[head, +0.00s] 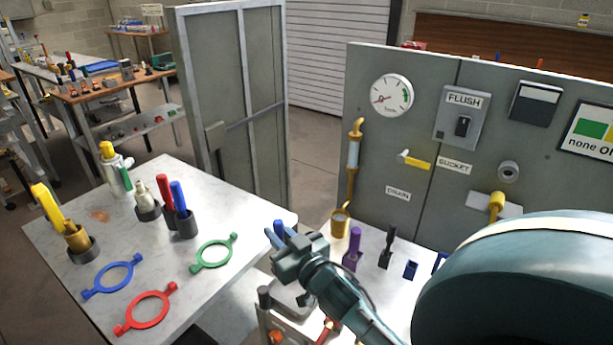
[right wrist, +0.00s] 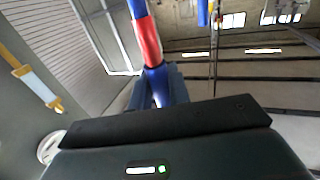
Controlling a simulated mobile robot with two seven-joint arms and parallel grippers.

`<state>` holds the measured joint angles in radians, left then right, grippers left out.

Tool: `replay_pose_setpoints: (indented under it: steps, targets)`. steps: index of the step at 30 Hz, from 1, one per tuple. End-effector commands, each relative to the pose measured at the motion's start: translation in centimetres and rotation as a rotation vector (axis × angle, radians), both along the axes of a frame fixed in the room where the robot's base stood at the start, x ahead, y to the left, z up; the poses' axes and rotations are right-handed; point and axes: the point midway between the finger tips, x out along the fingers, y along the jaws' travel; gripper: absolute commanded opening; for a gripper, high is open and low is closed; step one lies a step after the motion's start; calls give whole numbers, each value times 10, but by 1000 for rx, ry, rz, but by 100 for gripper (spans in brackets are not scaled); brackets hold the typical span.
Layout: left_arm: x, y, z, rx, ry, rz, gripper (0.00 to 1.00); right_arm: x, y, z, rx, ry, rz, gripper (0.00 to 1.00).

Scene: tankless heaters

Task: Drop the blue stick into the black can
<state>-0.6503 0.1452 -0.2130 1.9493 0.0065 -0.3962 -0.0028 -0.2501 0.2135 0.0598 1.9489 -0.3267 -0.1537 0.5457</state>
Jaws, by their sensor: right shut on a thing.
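My right gripper (head: 279,237) is held out over the gap at the left table's right edge, pointing up-left. It is shut on a blue stick (right wrist: 155,85), of which only small blue ends show in the head view. In the right wrist view the stick runs up from between the jaws, and a red section shows along the same line. Dark cans stand on the left table: one (head: 187,228) with a blue upright piece, and others beside it. Which one is the black can I cannot tell. My left gripper is not in view.
The left table (head: 225,270) bears a blue ring (head: 112,259), a red ring (head: 146,292) and a green ring (head: 235,240). A grey panel (head: 425,180) with gauge and levers stands at right. Purple, black and blue items stand in front of it.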

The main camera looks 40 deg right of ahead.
Motion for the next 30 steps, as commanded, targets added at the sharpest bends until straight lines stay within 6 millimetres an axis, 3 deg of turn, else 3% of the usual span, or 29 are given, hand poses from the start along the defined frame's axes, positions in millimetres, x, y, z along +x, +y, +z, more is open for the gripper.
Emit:
replay_pose_setpoints:
  steps: [1, 3, 6, 12, 20, 26, 30]
  targets:
    - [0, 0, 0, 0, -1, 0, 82, 15, -25, 4, -8, -4, -24, 0]
    - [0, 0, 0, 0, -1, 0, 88, 30, -55, 9, -7, -4, -57, 0]
    - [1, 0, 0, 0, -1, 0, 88, 46, -94, 19, -5, -3, -103, 0]
    - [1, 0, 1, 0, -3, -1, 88, 62, -146, 38, -2, -2, -167, 0]
    - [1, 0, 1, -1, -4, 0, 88, 66, -162, 38, 2, 2, -189, 0]
    - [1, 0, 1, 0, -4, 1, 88, 66, -160, 17, 2, 4, -188, 0]
    - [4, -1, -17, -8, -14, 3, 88, 66, -160, -6, -2, 2, -187, 0]
